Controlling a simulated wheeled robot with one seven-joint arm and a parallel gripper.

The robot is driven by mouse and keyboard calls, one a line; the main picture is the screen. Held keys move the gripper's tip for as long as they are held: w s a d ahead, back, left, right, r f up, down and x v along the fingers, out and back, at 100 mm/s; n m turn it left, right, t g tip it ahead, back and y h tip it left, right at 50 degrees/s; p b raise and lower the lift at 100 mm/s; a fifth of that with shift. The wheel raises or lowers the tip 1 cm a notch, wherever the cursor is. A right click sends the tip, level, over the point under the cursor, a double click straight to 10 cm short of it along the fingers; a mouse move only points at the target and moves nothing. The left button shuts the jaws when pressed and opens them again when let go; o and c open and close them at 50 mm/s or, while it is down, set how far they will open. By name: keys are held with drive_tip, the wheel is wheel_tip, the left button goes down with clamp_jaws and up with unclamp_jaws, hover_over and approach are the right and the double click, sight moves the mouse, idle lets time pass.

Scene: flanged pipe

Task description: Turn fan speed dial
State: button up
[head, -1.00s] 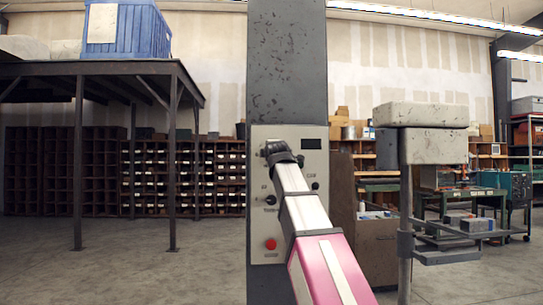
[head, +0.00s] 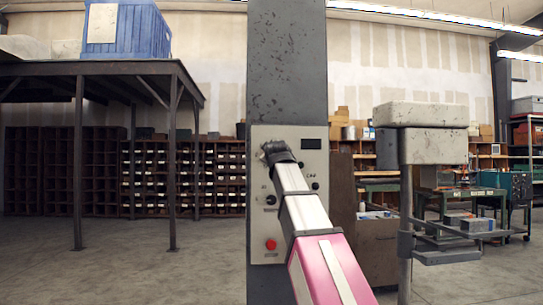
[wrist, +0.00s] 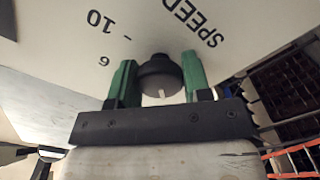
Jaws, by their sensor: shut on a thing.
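The fan speed dial (wrist: 160,72) is a dark round knob with a pale mark on its front edge. It shows in the wrist view on a pale panel face printed with "SPEED" and "10". My gripper (wrist: 158,78) has its two green fingers on either side of the dial, shut on it. In the head view my gripper (head: 270,148) is at the upper left of the grey control panel (head: 258,215). My arm hides the dial there.
The panel is on a dark grey column (head: 287,60). A metal stand (head: 433,145) is to the right, and a dark table (head: 90,68) with a blue crate (head: 125,30) is to the left.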

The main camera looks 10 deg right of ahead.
drive_tip(key=m, duration=1.3)
drive_tip(key=shift+m, duration=0.4)
drive_tip(key=m, duration=0.7)
drive_tip(key=shift+f, duration=0.1)
drive_tip(key=m, duration=0.6)
drive_tip(key=shift+m, duration=0.4)
drive_tip(key=o, duration=0.9)
drive_tip(key=shift+s, duration=0.1)
